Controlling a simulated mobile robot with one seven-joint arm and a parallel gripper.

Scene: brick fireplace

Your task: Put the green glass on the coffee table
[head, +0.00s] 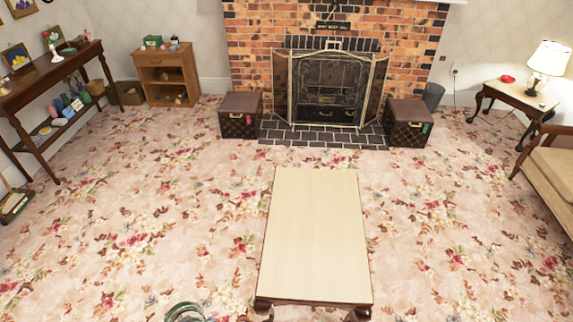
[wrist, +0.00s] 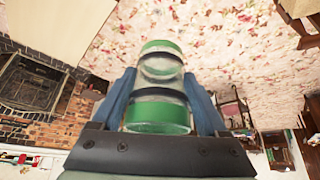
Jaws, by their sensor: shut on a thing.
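The green glass (wrist: 158,118) is clear with green bands at both ends and fills the middle of the wrist view. My gripper (wrist: 159,77) is shut on it, with one blue finger on each side. A round green shape (head: 185,313), probably the glass, is cut off by the bottom edge of the head view, left of the coffee table. The coffee table (head: 315,235) is long, with a bare cream top and dark wooden legs. Its pale top also appears at the upper left of the wrist view (wrist: 50,25).
Floral carpet (head: 150,210) lies open on both sides of the table. Two dark boxes (head: 240,116) (head: 408,123) flank the brick fireplace (head: 330,85). A side table (head: 515,95) and couch (head: 552,165) stand at right, a console table (head: 45,85) at left.

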